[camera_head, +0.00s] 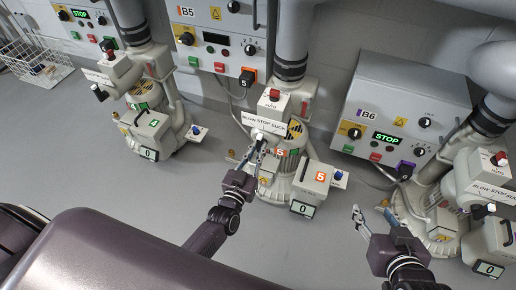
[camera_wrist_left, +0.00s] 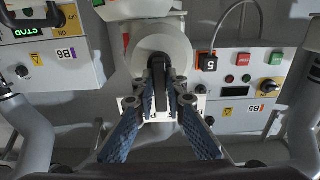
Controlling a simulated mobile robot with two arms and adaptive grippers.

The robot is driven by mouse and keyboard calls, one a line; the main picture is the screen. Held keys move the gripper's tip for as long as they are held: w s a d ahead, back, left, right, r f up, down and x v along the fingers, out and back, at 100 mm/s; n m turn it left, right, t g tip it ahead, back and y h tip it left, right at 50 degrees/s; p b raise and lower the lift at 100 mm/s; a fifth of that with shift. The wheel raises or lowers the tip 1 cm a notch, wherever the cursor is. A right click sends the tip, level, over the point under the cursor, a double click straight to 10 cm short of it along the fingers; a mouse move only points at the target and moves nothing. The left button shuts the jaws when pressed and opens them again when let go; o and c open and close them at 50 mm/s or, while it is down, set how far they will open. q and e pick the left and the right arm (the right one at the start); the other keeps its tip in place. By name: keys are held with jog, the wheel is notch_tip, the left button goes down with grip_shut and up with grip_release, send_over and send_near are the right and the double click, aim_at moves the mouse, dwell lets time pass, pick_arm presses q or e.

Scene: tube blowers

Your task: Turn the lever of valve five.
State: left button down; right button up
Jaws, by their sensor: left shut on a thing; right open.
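Valve five is the white valve head (camera_head: 272,107) with the "BLOW STOP SUCK" plate (camera_head: 264,124), on the middle blower marked with an orange 5 (camera_head: 320,177). My left gripper (camera_head: 258,143) reaches up to the front of this valve. In the left wrist view, its two fingers are shut on the dark lever (camera_wrist_left: 160,88), one on each side, in front of the round white valve end (camera_wrist_left: 158,50). The fingers hide part of the lever and the plate lettering. My right gripper (camera_head: 359,217) is open and empty, over the floor to the right of blower five.
Blower four (camera_head: 148,130) stands at left and another blower (camera_head: 487,185) at right, each with a similar valve. Control box B5 (camera_head: 215,35) is behind valve five; box B6 (camera_head: 400,110) is to the right. A wire rack (camera_head: 25,60) is far left. Grey floor between blowers is clear.

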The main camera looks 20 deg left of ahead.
pick_arm(q)
jog(key=shift+w+r, duration=0.15)
jog(key=shift+r, duration=0.15)
jog(key=c, duration=2)
grip_release()
jog(key=shift+o, duration=0.2)
jog(key=shift+f, duration=0.1)
jog(key=s, duration=1.2)
jog(key=shift+a, duration=0.2)
jog(key=shift+f, duration=0.1)
